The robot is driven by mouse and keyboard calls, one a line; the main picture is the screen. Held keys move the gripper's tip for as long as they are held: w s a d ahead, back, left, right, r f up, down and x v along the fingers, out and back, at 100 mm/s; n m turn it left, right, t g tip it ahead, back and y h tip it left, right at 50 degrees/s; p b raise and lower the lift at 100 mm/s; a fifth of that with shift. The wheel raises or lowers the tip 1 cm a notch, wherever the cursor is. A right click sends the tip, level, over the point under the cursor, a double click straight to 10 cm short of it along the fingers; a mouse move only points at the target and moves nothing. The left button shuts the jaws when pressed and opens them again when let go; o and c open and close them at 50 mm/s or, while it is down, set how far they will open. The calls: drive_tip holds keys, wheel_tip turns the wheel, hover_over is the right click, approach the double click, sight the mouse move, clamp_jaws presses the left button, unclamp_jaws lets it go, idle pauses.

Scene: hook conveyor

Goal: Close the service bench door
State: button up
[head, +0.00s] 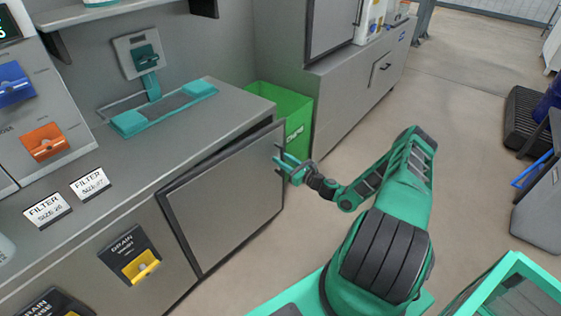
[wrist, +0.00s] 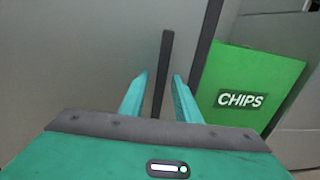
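The service bench door (head: 228,190) is a grey panel with a dark frame, standing ajar with a gap along its top edge. The panel also fills the left of the wrist view (wrist: 80,60). Its dark upright bar handle (wrist: 164,65) is near the door's free edge. My teal gripper (head: 284,164) is at this handle, in front of the door. In the wrist view, my gripper's fingers (wrist: 159,88) are apart, one on each side of the bar, with a visible gap on both sides. The inside of the bench is hidden.
A green CHIPS bin (head: 285,112) stands just right of the door's free edge, and it is close in the wrist view (wrist: 250,85). The bench top (head: 160,150) is above the door. Open floor (head: 450,130) lies to the right.

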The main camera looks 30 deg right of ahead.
clamp_jaws()
drive_tip(key=x, duration=0.5)
drive_tip(key=shift+w, duration=0.45)
drive_tip(key=shift+r, duration=0.1)
unclamp_jaws()
approach(275, 154)
drive_tip(key=shift+w, duration=0.25)
